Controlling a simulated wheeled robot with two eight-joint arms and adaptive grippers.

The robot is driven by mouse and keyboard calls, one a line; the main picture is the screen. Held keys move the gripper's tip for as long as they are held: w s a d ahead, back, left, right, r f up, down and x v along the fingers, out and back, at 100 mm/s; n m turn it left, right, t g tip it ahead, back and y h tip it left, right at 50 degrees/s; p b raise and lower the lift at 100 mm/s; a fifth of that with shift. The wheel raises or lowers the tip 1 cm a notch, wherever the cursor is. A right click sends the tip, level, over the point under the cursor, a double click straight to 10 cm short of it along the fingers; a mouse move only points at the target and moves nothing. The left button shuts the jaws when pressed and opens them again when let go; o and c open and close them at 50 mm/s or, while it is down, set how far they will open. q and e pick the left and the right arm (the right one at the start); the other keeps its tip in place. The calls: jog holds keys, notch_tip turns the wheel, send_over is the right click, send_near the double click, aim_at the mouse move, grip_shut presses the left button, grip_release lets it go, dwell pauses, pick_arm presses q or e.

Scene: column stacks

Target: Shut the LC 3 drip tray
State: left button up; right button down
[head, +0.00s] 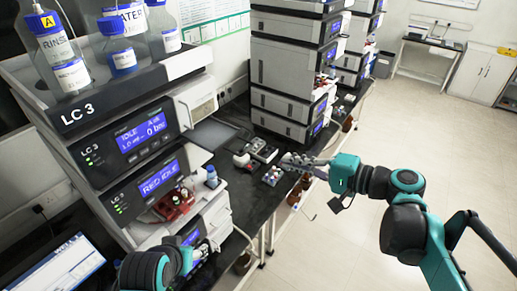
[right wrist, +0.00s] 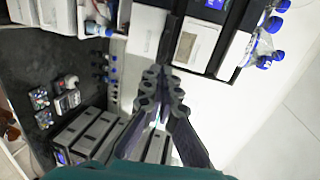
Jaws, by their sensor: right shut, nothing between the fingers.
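The LC 3 stack (head: 120,125) stands at the left of the head view, with lit blue displays. A red part (head: 174,203) sits at the front of its lower section, beside a small blue-capped bottle (head: 211,177). I cannot make out the drip tray for certain; my left arm covers part of the stack's lower front. My left gripper (head: 204,250) is at the lower front of the stack, small and partly hidden, its jaws unclear. My right gripper (head: 296,160) is over the bench, away from the LC 3 stack. In the right wrist view its fingers (right wrist: 164,88) are shut and empty.
Solvent bottles (head: 122,55) stand on top of LC 3. A dark bench (head: 233,190) runs back to another instrument stack (head: 290,65). Small vials (head: 272,175) and a grey device (head: 262,150) lie near the right gripper. A laptop (head: 68,268) is at the lower left. The floor at right is clear.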

jog(key=p, duration=0.1)
send_near(216, 136)
jog(key=f+v, duration=0.1)
jog(key=v, duration=0.4)
jog(key=shift+s+d+f, duration=0.2)
jog(key=shift+f, duration=0.25)
jog(key=shift+a, duration=0.1)
jog(key=r+b+x, duration=0.1)
jog(key=x, duration=0.4)
jog(key=r+b+x, duration=0.1)
jog(key=x, duration=0.4)
jog(key=r+x, duration=0.1)
jog(key=x, duration=0.4)
jog(key=shift+w+a+b, duration=0.2)
jog(key=shift+w+b, duration=0.15)
jog(key=shift+b, duration=0.05)
jog(key=shift+r, duration=0.1)
jog(key=shift+s+d, duration=0.1)
